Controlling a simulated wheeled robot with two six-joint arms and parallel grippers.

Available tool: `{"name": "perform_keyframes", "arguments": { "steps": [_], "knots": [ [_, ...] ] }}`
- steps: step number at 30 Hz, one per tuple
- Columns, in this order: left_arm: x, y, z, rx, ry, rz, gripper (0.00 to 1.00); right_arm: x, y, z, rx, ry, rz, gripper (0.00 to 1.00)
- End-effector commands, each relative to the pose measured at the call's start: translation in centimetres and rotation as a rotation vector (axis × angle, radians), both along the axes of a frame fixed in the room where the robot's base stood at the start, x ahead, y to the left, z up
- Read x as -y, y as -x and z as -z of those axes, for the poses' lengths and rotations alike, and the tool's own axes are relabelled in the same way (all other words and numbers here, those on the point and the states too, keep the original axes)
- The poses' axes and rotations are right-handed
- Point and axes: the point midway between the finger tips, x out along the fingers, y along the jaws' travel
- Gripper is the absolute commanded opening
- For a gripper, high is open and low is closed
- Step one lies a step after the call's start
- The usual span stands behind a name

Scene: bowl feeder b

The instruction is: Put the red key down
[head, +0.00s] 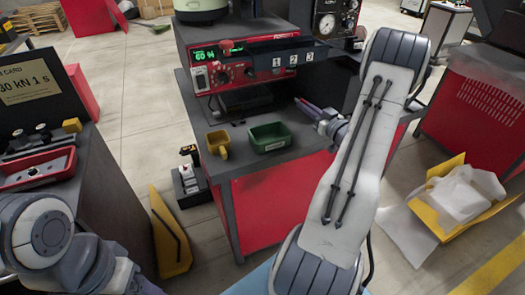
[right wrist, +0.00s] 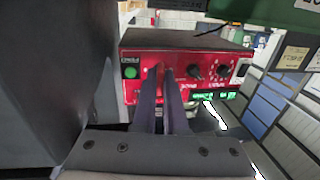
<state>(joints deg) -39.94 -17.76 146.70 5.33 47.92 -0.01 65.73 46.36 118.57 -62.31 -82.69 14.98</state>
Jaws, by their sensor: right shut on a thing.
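My right gripper (head: 311,109) reaches in from the right over the back right of the red-sided bench, fingers pointing left. In the right wrist view its two dark purple fingers (right wrist: 164,78) are close together, with a small red piece between the tips.
The bench (head: 240,170) carries a yellow cup (head: 218,145) and a green tray (head: 269,138). Behind them is a red control box (head: 262,70), also in the right wrist view (right wrist: 200,66). A numbered rail (head: 285,58) juts out above it. Bare bench top lies around the tray.

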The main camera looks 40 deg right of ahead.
Motion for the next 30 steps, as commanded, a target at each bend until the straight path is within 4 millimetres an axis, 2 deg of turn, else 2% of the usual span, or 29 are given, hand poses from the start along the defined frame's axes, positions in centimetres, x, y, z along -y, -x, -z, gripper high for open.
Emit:
{"name": "perform_keyframes", "arguments": {
  "steps": [1,4,7,10,14,24,30],
  "knots": [
    [0.0,0.0,2.3,0.0,0.0,0.0,0.72,2.2,1.2,0.7,0.003,0.015,0.046,0.0],
    [0.0,0.0,3.6,0.001,0.001,0.0,0.72,4.9,2.8,-0.1,0.003,0.026,0.108,0.0],
    [0.0,0.0,4.2,0.001,0.001,0.0,0.72,6.5,3.9,-0.7,0.002,0.03,0.145,0.0],
    [0.0,0.0,4.4,0.001,0.001,0.0,0.72,6.7,4.1,-0.7,0.001,0.028,0.159,0.0],
    [0.0,0.0,4.4,0.001,0.001,0.0,0.72,4.9,3.0,0.5,-0.001,0.022,0.159,0.0],
    [0.0,0.0,4.8,0.001,0.001,0.0,0.72,-1.3,-1.1,4.9,-0.001,0.026,0.157,0.0],
    [0.0,0.0,4.8,0.001,0.001,0.0,0.72,-2.6,-1.9,6.0,0.0,0.029,0.161,0.0]
  ]
}}
